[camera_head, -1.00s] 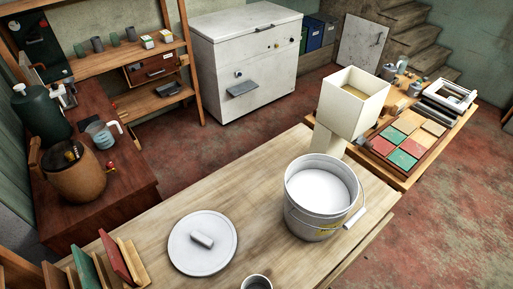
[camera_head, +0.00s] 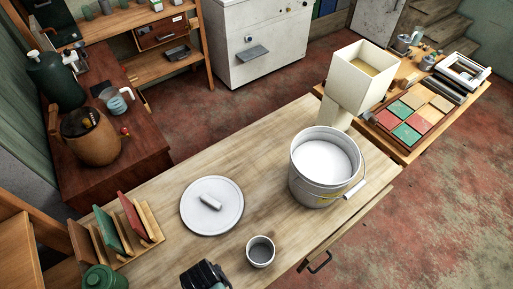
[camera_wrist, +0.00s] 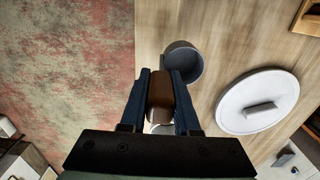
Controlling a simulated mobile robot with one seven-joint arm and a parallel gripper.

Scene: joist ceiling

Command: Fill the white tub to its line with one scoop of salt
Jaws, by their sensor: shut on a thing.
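The white tub (camera_head: 260,252), small and round with a grey inside, stands on the workbench. It also shows in the wrist view (camera_wrist: 183,62), just beyond my fingertips. I see no salt in it, and its line cannot be made out. A white bucket (camera_head: 296,178) filled with white salt (camera_head: 325,160) stands to the right. My gripper (camera_head: 205,275) is at the bottom edge of the head view, left of the tub. In the wrist view my gripper (camera_wrist: 160,80) is shut on a brown handle (camera_wrist: 160,95). A pale part shows below the handle; its shape is mostly hidden.
A round white lid (camera_head: 212,208) lies on the workbench (camera_head: 265,150) behind the tub. A rack with red and green panels (camera_head: 115,232) and a green jar (camera_head: 103,278) are at left. A cream hopper (camera_head: 360,80) rises behind the bucket. Bare wood lies between lid and bucket.

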